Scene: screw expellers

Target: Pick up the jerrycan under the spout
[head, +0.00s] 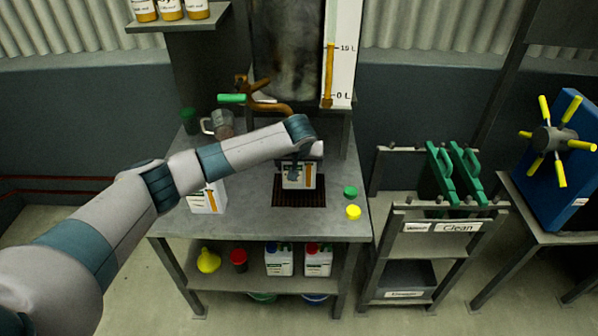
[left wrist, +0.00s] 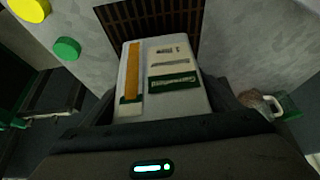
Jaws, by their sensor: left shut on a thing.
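A white jerrycan (head: 299,178) stands over the dark drain grate (head: 285,198) on the grey bench, below the brass spout (head: 283,109) with its green-handled tap. My left gripper (head: 296,172) reaches down at it and is shut on it. In the left wrist view the jerrycan (left wrist: 162,75) sits between the dark fingers, showing an orange level strip and a green label. The grate also shows in the left wrist view (left wrist: 150,17). The gripper partly hides the jerrycan's top. My right gripper is not in view.
A second white jerrycan (head: 206,197) stands left on the bench, near a clear jug (head: 218,123). Green (head: 350,192) and yellow (head: 353,212) caps lie to the right.

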